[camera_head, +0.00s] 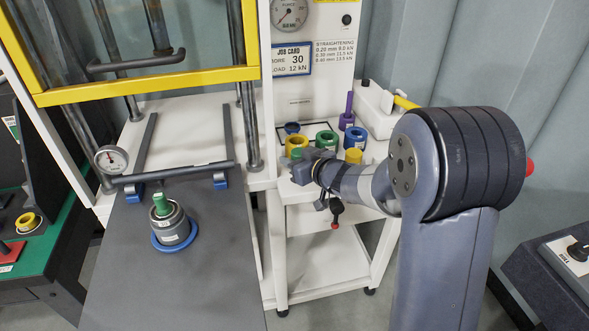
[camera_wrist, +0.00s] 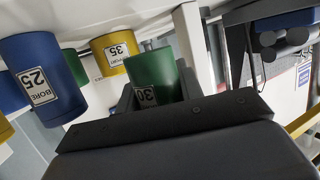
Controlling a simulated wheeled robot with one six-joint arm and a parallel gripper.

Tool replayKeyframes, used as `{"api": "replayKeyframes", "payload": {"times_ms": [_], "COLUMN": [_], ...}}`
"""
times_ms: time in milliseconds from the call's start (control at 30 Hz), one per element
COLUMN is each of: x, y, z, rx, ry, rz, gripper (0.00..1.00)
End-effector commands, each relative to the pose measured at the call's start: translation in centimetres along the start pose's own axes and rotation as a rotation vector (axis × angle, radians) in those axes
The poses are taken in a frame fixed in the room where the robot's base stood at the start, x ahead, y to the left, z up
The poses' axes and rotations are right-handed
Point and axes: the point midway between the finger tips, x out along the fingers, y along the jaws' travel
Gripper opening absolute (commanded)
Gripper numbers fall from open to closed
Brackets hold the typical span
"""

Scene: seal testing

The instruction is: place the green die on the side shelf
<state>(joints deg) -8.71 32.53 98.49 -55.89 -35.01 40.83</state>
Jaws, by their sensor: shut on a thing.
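The green die (camera_wrist: 152,72), a green cylinder with a white label reading 30, sits between the fingers of my gripper (camera_wrist: 157,90) in the wrist view. In the head view the green piece (camera_head: 297,152) shows at the tip of my gripper (camera_head: 300,168), over the near left part of the side shelf (camera_head: 292,190). My gripper is shut on it. Its lower part is hidden by the jaws, and I cannot tell whether it touches the white shelf top.
The shelf holds a yellow ring (camera_head: 297,140), another green ring (camera_head: 327,138), a blue ring (camera_head: 355,138), a small yellow piece (camera_head: 354,156) and a purple punch (camera_head: 346,112). Left is the press bed (camera_head: 150,290) with a grey cylinder (camera_head: 172,228) in a blue ring.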

Motion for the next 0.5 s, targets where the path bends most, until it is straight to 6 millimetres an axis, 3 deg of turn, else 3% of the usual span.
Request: {"api": "replayKeyframes", "payload": {"times_ms": [33, 133, 500], "x": [0.4, 0.8, 1.3], "y": [0.0, 0.0, 0.1], "z": [1.3, 2.7, 2.9], "rx": [0.003, 0.002, -0.001], "ry": [-0.003, -0.001, 0.001], "rz": [0.0, 0.0, 0.0], "gripper": [0.03, 0.03, 0.03]}}
